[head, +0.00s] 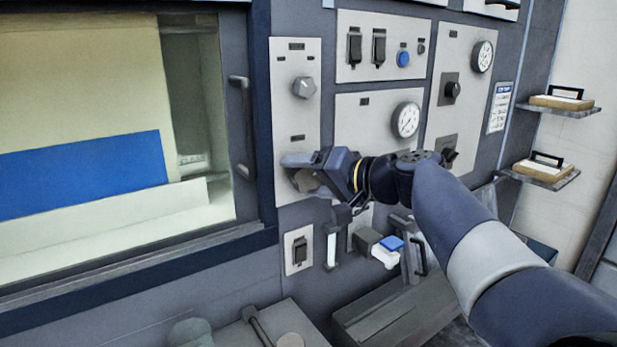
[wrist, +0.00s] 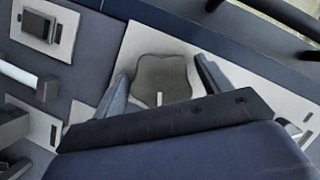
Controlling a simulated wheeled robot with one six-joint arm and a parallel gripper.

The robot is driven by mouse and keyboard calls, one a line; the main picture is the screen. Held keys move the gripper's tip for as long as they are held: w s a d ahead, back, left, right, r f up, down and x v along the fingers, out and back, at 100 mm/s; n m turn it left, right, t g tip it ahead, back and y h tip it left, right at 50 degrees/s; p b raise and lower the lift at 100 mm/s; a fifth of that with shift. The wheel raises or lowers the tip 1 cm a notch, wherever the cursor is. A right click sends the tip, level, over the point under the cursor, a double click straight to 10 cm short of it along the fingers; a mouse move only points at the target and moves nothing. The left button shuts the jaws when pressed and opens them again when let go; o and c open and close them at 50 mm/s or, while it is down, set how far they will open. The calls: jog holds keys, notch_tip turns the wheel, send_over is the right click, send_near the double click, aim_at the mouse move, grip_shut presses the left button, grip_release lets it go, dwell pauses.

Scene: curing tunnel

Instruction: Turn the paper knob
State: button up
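A grey lobed knob (wrist: 161,80) sits on a pale panel in the wrist view, with a small white mark at its lower edge. It is the lower knob (head: 306,181) of the left panel in the head view, mostly covered by my gripper (head: 301,170). My gripper (wrist: 161,70) has its fingers apart, one on each side of this knob; narrow gaps seem to show. A similar grey knob (head: 304,88) is higher on the same panel. The labels are too small to read, so I cannot tell which knob is the paper knob.
A window (head: 85,110) with a dark handle (head: 245,130) lies left of the panel. Switches, gauges and a dark knob (head: 452,90) are to the right. A rocker switch (head: 299,249), a white-ended lever (head: 332,245) and a blue-topped part (head: 391,243) are below.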

jog(key=shift+o, duration=0.4)
jog(key=b+v, duration=0.1)
jog(key=v, duration=1)
jog(key=shift+w+a, duration=0.1)
jog(key=p+x, duration=0.1)
jog(key=x, duration=0.9)
jog(key=shift+w+a, duration=0.2)
jog(key=shift+a, duration=0.15)
jog(key=shift+d+f, duration=0.1)
jog(key=shift+d, duration=0.05)
